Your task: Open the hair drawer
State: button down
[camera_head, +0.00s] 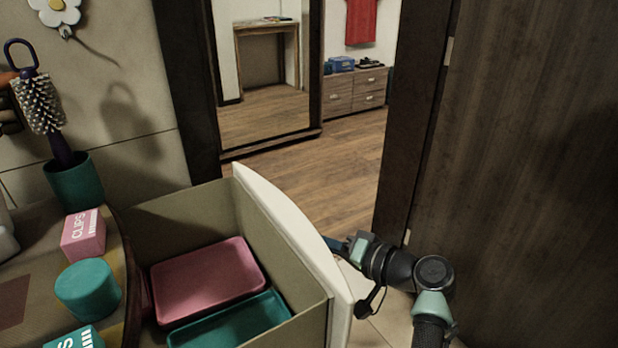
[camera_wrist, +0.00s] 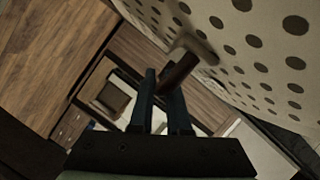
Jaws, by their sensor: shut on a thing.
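The hair drawer (camera_head: 290,235) stands pulled well out of the curved counter, with its inside exposed. Its pale front faces right in the head view and shows dark polka dots in the wrist view (camera_wrist: 265,50). A brown handle (camera_wrist: 178,74) sticks out from that front. My gripper (camera_wrist: 163,85) is shut on the handle; its two dark fingers lie either side of it. In the head view my gripper (camera_head: 343,246) is at the outer side of the drawer front, which partly hides the fingers and hides the handle.
Inside the drawer lie a pink tray (camera_head: 208,283) and a teal tray (camera_head: 230,325). On the counter stand a pink clips box (camera_head: 84,235), a teal round container (camera_head: 88,289) and a brush in a teal cup (camera_head: 76,184). A dark door (camera_head: 530,150) is close right of my arm.

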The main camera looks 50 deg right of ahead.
jog(key=c, duration=0.9)
grip_release()
jog(key=p+v, duration=0.2)
jog(key=v, duration=1.1)
